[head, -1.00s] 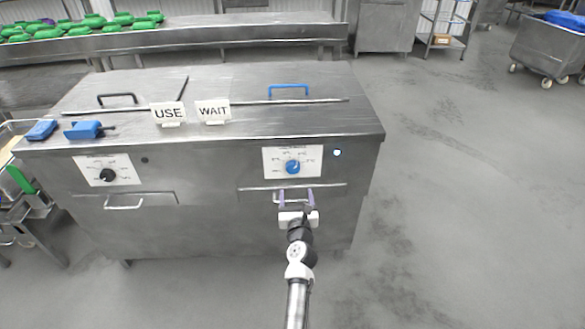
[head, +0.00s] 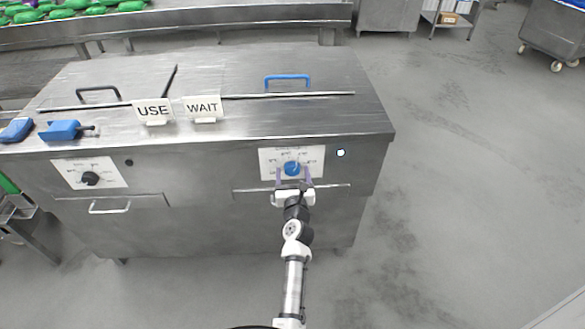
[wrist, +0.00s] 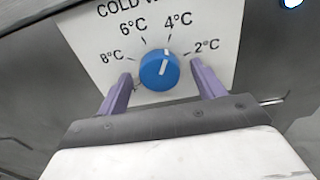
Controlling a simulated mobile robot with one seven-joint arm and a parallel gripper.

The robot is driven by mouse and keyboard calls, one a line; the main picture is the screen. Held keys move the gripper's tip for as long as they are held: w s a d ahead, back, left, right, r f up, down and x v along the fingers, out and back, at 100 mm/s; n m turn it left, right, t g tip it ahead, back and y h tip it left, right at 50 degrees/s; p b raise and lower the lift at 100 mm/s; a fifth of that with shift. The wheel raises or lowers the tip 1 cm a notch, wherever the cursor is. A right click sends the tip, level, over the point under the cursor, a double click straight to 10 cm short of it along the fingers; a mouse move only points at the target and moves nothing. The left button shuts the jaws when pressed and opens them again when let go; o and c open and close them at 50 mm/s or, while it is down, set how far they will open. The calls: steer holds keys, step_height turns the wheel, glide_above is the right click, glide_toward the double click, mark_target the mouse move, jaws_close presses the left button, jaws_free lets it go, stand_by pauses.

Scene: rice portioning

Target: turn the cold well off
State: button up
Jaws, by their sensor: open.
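The cold well's blue knob (head: 291,168) sits on a white dial plate (head: 264,158) on the right of the steel front. In the wrist view the knob (wrist: 160,70) has a white mark pointing up, slightly right, near 4°C. The plate (wrist: 205,25) reads 8, 6, 4 and 2°C; its lower part is hidden. My gripper (head: 292,181) is open, with its purple fingers on either side of the knob. In the wrist view gaps show between the fingers and the knob. A round lamp (head: 341,153) right of the plate is lit.
A black knob (head: 90,179) is on the left dial plate. A drawer-like handle (head: 335,187) lies just below the dial.

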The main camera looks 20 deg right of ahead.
steer(key=shift+w, duration=0.15)
steer(key=shift+c, duration=0.2)
steer(key=c, duration=0.9)
steer(key=shift+c, duration=0.2)
